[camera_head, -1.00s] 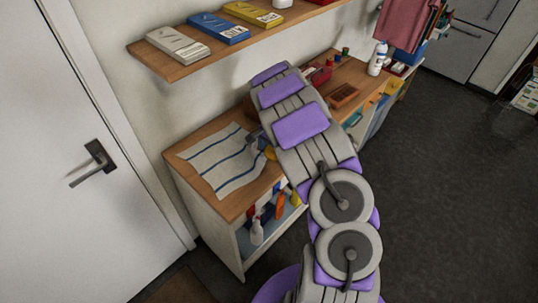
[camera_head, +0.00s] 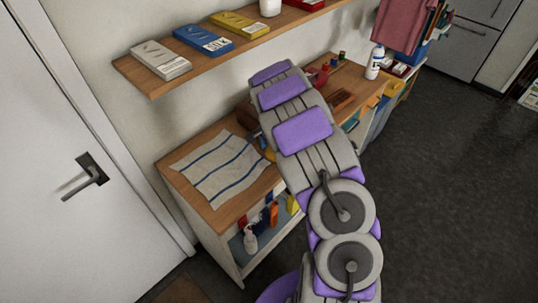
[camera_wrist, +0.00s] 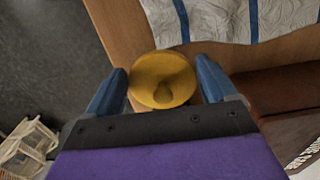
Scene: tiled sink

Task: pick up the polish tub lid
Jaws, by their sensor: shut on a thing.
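The polish tub lid is a round yellow disc (camera_wrist: 163,80) with a small darker knob-like shape at its middle, seen close up in the wrist view. My gripper (camera_wrist: 160,84) has its two blue fingers on either side of the lid, closed on it. The wooden bench top lies behind the lid; the gap between them cannot be judged. In the head view my arm hides most of the gripper, and only small blue and yellow bits show at its left edge. I cannot make out the tub itself.
A striped cloth (camera_head: 222,167) lies on the wooden bench (camera_head: 200,207), left of my arm. Bottles stand on the shelf below. A wall shelf (camera_head: 153,82) with boxes hangs above. A brown tray (camera_head: 340,100) and white bottle (camera_head: 375,62) are beyond my arm. Dark floor is clear at right.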

